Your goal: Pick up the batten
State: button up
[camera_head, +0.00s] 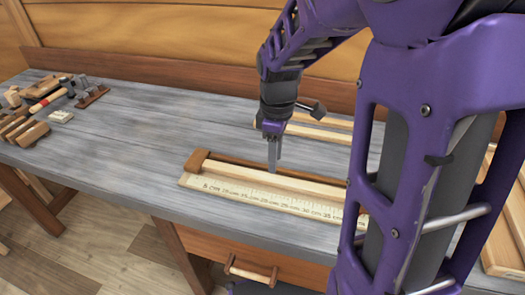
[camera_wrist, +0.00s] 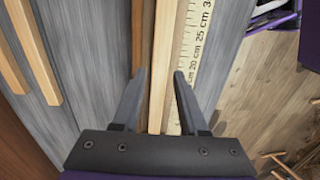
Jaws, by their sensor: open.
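The batten (camera_head: 305,185) is a pale, straight wooden strip lying along a measuring board (camera_head: 262,198) with a printed centimetre scale. Its left end is at a brown stop block (camera_head: 195,160), and my arm hides its right end. My gripper (camera_head: 272,168) points down over the batten, with its jaws open and empty. In the wrist view, the batten (camera_wrist: 166,62) runs lengthwise between the two dark fingers of my gripper (camera_wrist: 160,74), with a gap on each side. I cannot tell how far the fingertips are above the board.
A dark brown fence (camera_wrist: 143,35) runs along the batten. More pale strips (camera_head: 318,133) lie behind on the grey bench (camera_head: 135,130). Hand tools, including a red-banded one (camera_head: 47,101), and wooden blocks lie at the left end. The bench between is clear.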

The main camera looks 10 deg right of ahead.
aim_at(276, 179)
jog(key=shift+s+d+f+b, duration=0.15)
jog(key=shift+f+b, duration=0.05)
jog(key=shift+f, duration=1.35)
jog(key=shift+s+d+f+b, duration=0.1)
jog(key=shift+f+b, duration=0.1)
jog(key=shift+f, duration=1.3)
jog(key=shift+c, duration=0.3)
grip_shut()
